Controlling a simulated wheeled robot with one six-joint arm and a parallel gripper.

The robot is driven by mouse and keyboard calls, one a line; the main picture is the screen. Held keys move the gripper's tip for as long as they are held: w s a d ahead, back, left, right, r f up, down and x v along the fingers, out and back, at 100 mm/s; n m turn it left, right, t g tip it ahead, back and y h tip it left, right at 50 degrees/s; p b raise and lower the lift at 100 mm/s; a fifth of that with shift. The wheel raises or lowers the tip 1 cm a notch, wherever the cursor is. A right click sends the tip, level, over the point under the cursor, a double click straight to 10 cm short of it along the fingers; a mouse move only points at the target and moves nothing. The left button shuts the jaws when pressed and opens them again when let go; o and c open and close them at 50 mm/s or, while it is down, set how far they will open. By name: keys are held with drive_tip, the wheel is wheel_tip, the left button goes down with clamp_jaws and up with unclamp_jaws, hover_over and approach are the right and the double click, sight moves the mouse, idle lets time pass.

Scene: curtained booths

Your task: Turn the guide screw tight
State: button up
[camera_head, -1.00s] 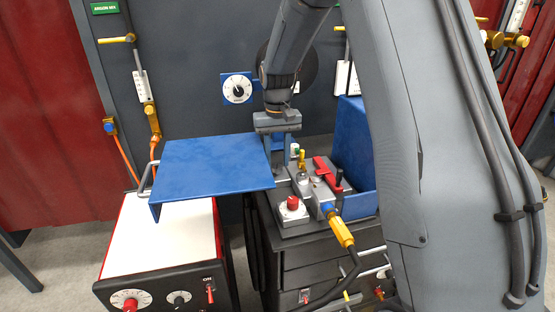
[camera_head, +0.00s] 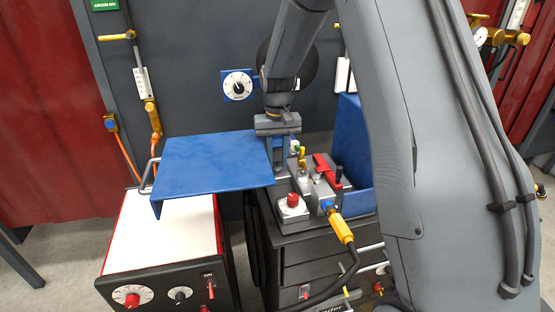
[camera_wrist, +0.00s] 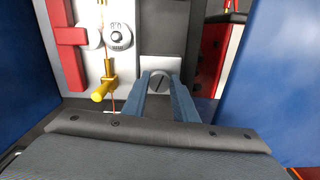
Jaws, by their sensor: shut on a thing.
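In the wrist view, the guide screw (camera_wrist: 157,82) shows as a dark round head with a slightly tilted slot. It sits in a light grey block. My gripper (camera_wrist: 160,78) has its two blue-grey fingers on either side of the screw head, shut on it. In the head view, my gripper (camera_head: 279,150) points down at the left rear of the wire feeder unit (camera_head: 318,190), behind the edge of a blue plate. The fingertips and the screw are hard to make out there.
The blue plate (camera_head: 215,170) stands close left of my gripper, above a white-topped machine (camera_head: 165,240). A blue panel (camera_head: 350,140) rises to the right. The wrist view shows a red lever (camera_wrist: 70,40), a round dial (camera_wrist: 118,35) and a brass fitting with yellow knob (camera_wrist: 106,86) nearby.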

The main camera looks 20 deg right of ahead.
sight(276, 163)
drive_tip(key=m, duration=0.6)
drive_tip(key=shift+w+a, duration=0.1)
drive_tip(key=shift+a, duration=0.05)
drive_tip(key=m, duration=0.6)
drive_tip(key=shift+w+r, duration=0.1)
drive_tip(key=shift+m, duration=0.3)
drive_tip(key=o, duration=0.8)
drive_tip(key=shift+c, duration=0.2)
drive_tip(key=shift+r, duration=0.1)
wheel_tip(276, 163, up, 6)
drive_tip(key=shift+b, duration=1.2)
drive_tip(key=shift+r, duration=0.8)
